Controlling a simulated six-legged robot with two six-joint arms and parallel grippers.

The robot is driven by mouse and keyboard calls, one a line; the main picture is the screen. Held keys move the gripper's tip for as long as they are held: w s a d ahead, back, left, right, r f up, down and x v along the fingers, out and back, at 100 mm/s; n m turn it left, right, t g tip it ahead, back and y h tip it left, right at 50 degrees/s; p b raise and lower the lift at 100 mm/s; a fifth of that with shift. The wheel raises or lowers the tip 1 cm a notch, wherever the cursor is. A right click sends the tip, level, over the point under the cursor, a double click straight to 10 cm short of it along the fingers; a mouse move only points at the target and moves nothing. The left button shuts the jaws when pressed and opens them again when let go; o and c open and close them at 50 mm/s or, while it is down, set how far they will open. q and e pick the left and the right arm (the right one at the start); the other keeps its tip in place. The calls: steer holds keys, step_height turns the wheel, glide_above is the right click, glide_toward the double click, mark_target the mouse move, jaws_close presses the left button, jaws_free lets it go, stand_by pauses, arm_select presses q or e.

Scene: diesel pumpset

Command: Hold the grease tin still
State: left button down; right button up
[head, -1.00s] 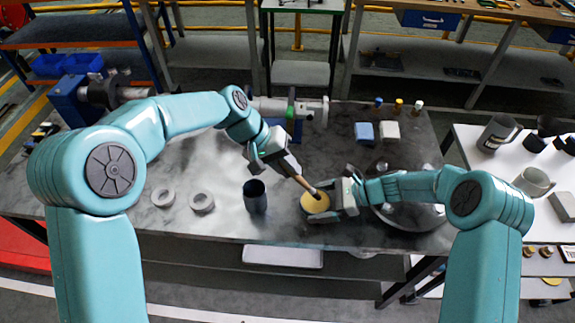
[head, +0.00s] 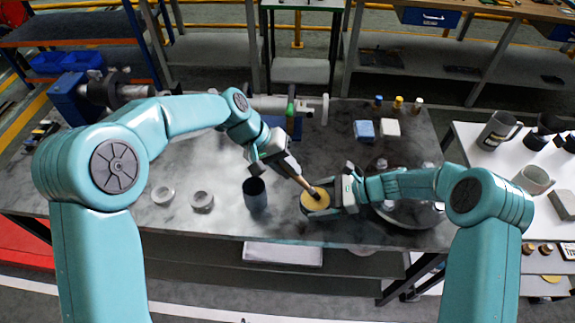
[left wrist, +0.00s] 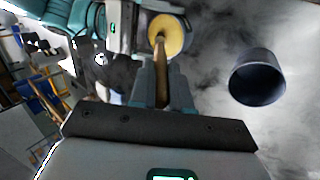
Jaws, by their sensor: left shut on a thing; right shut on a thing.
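The grease tin (head: 312,206) is a small round tin with a yellowish top, near the front edge of the dark bench. My right gripper (head: 330,204) is shut on its side from the right, and the tin stands upright. My left gripper (head: 293,172) is above and left of the tin, shut on a brush (head: 303,183) with a wooden handle. The brush slants down and its dark tip meets the yellow surface. In the left wrist view the brush (left wrist: 161,65) runs from my left fingers (left wrist: 163,85) to the tin (left wrist: 174,36). The tip's depth is unclear.
A dark open cup (head: 255,197) stands left of the tin, also in the left wrist view (left wrist: 257,80). A round metal tray (head: 420,215) is behind my right arm. Blue (head: 364,130) and white (head: 390,128) blocks sit farther back.

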steer(key=shift+f, duration=0.1)
stand_by(0.5)
arm_select(q)
steer(key=shift+r, duration=3.45)
